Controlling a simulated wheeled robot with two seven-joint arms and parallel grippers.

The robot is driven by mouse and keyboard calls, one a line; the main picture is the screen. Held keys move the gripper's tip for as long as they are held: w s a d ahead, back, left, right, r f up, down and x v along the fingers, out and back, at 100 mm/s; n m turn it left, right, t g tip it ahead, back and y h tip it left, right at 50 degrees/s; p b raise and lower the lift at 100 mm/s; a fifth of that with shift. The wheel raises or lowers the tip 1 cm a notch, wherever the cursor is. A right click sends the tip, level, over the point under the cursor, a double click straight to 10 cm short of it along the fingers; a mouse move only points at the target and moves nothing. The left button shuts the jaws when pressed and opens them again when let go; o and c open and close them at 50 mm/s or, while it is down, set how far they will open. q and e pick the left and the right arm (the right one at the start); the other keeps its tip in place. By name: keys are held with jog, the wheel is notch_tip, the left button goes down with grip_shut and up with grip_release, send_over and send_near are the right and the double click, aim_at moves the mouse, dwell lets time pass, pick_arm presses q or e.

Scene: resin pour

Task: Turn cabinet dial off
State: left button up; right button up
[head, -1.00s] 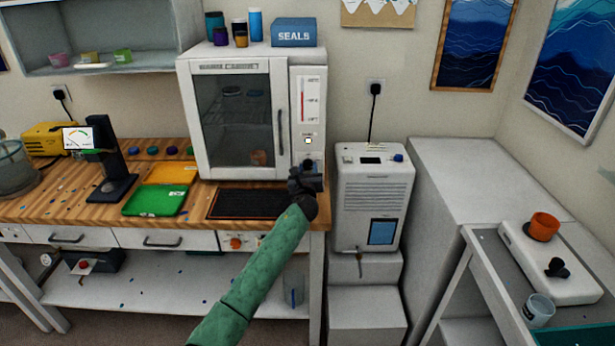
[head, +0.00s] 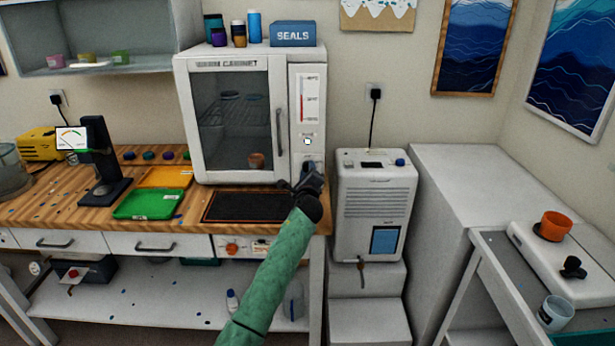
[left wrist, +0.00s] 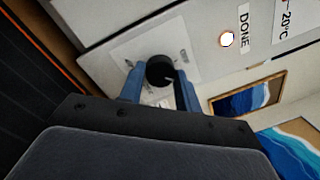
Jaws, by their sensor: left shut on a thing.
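The white cabinet (head: 308,72) stands on the wooden bench, its glass door closed. Its black round dial (left wrist: 160,68) shows in the left wrist view on a pale plate, below a small lit lamp (left wrist: 227,40) beside the word DONE. My left gripper (head: 309,172) is at the lower right of the cabinet front, and its blue fingers are shut on the dial, one on each side. In the head view the gripper largely hides the dial. The dial's exact setting is too small to read. My right gripper is in neither view.
A dark mat (head: 250,207) lies on the bench below the door. A white machine (head: 375,215) stands close to the right of my left gripper. Green (head: 150,204) and orange (head: 167,177) trays lie to the left.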

pick_arm(q)
jog(key=shift+f+n+b, duration=0.15)
jog(key=shift+n+b, duration=0.15)
jog(key=shift+n, duration=0.1)
jog(key=shift+n+b, duration=0.45)
jog(key=shift+n, duration=0.25)
jog(key=n+y+b, duration=0.1)
jog(key=n+b, duration=0.2)
jog(key=n, duration=0.2)
jog(key=shift+d+n, duration=0.1)
jog(key=shift+n, duration=0.2)
jog(key=shift+n+b, duration=0.8)
jog(key=shift+n, duration=0.6)
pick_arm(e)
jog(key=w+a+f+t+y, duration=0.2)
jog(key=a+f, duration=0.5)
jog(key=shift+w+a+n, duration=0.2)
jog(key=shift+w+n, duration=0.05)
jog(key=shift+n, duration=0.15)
pick_arm(q)
jog(key=o, duration=1)
